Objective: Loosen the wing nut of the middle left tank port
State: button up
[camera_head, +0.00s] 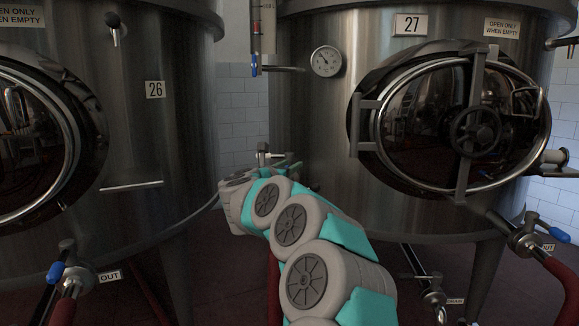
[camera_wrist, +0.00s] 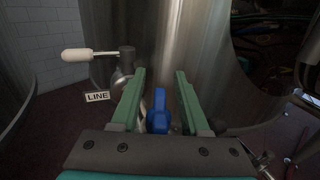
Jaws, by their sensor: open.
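My gripper (camera_wrist: 160,72) is open in the wrist view, its two green fingers apart and pointing at the steel tank wall. A blue handle-like piece (camera_wrist: 160,115) shows between the fingers, with a gap to each side. I cannot tell whether it is the wing nut. In the head view my gripper (camera_head: 287,166) is mostly hidden behind my arm, near a small fitting (camera_head: 263,154) at the left edge of tank 27 (camera_head: 310,120).
Tank 26 (camera_head: 170,60) stands left, with a gap of tiled wall (camera_head: 240,110) between the tanks. Tank 27 has a round door (camera_head: 450,120) at right. Outlet valves with blue handles stand low left (camera_head: 56,271) and right (camera_head: 532,220). A gauge (camera_head: 326,61) hangs above.

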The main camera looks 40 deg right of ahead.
grip_shut()
dwell(0.3)
dwell(0.3)
